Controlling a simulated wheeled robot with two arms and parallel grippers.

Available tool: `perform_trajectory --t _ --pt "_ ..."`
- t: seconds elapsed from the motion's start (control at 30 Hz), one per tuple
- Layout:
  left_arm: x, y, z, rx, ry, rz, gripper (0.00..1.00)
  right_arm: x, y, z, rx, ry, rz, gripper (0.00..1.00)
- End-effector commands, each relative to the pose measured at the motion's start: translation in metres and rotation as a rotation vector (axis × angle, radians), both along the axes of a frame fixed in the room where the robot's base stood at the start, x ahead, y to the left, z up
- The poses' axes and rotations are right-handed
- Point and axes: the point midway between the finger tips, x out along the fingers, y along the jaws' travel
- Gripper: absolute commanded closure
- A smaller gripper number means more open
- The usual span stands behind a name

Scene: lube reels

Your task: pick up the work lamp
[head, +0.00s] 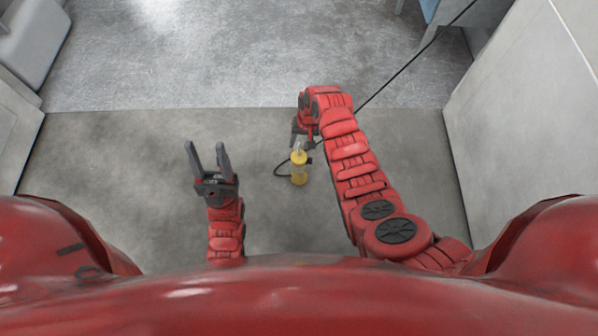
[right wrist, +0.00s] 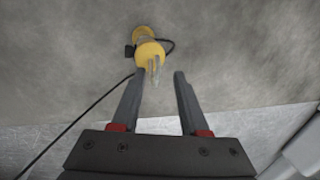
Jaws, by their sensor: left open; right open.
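The work lamp (head: 299,168) is yellow, with a pale metal hook at its top end and a black cable. In the head view it is just below my right gripper (head: 302,136), left of my right arm. In the right wrist view the lamp (right wrist: 148,50) is beyond the open fingertips of my right gripper (right wrist: 156,78), with its hook near the left finger. I cannot tell if they touch. Nothing is between the right fingers that I can see as held. My left gripper (head: 207,152) is open and empty, left of the lamp.
The black cable (head: 412,62) runs from the lamp area up to the top right. A grey wall or cabinet (head: 530,120) stands at the right, and a grey block (head: 30,45) at the upper left. The floor (head: 110,150) around my left gripper is clear.

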Motion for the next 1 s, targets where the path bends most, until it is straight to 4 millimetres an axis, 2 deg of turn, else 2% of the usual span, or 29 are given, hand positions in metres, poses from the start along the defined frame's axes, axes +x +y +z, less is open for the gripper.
perform_trajectory --t 0.03,0.37,0.67,0.93,0.97,1.0 --pt "0.0 0.0 -0.004 0.0 0.0 0.0 0.5 0.0 0.001 -0.006 0.0 -0.001 0.0 0.56" --pt "0.0 0.0 -0.014 0.0 0.0 0.0 0.5 0.002 0.003 -0.024 0.0 -0.001 -0.001 0.56" --pt "-0.003 0.0 -0.037 0.022 -0.016 0.002 0.5 0.006 0.008 -0.061 0.001 -0.002 -0.001 0.56" --pt "-0.004 0.0 -0.036 0.026 -0.021 0.003 0.5 0.007 0.009 -0.062 0.001 -0.006 -0.001 0.56" --pt "-0.004 0.0 -0.036 0.026 -0.021 0.003 0.5 0.007 0.009 -0.062 0.001 -0.006 -0.001 0.58" --pt "-0.004 0.0 -0.036 0.026 -0.021 0.003 0.5 0.007 0.009 -0.062 0.001 -0.006 -0.001 0.65"
